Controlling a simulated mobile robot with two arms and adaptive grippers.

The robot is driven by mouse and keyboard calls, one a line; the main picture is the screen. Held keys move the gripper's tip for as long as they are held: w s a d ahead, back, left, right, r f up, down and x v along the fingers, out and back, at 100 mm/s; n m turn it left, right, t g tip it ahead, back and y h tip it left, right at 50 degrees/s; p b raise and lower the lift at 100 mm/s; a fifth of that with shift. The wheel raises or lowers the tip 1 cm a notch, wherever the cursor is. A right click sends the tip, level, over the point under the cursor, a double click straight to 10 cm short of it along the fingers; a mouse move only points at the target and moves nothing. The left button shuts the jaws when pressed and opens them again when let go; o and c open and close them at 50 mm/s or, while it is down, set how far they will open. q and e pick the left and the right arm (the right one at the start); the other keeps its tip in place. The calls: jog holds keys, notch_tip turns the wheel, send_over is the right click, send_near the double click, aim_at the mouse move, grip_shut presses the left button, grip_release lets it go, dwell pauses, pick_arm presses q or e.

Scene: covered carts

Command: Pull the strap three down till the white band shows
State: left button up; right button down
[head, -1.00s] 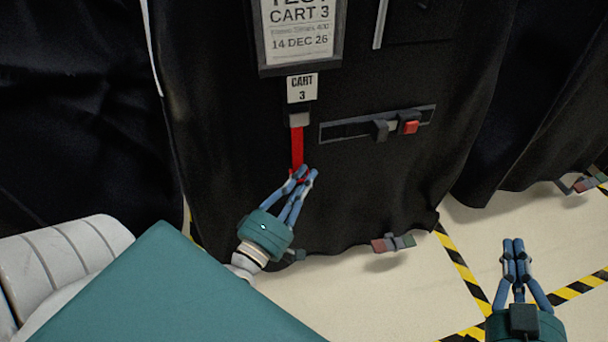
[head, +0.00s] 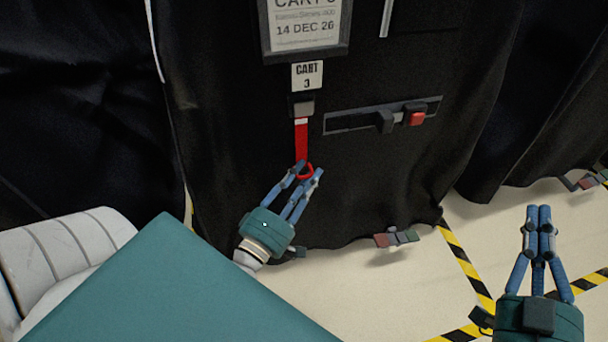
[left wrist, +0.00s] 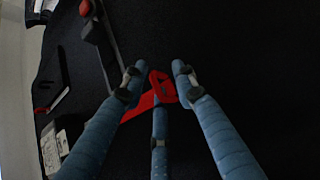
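The red strap (head: 302,142) hangs from a grey buckle (head: 304,108) below the "CART 3" label (head: 306,75) on the black cover. A thin white band (head: 301,121) shows at the strap's top, just under the buckle. The strap ends in a red loop (head: 306,171). My left gripper (head: 306,170) is at this loop with its fingers spread. In the left wrist view the red loop (left wrist: 162,87) lies between the open fingers, and I see no finger pressing on it. My right gripper (head: 538,208) is shut and empty, over the floor at right.
A slotted plate (head: 350,124) with a dark slider and a red block (head: 417,118) is right of the strap. A framed sign (head: 305,24) is above the label. Yellow-black tape (head: 465,262) marks the floor.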

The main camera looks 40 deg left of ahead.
pick_arm(q)
jog(key=shift+f, duration=0.15)
jog(key=s+d+f, duration=0.1)
jog(key=s, duration=1)
jog(key=shift+s+f, duration=0.25)
jog(key=shift+s, duration=0.15)
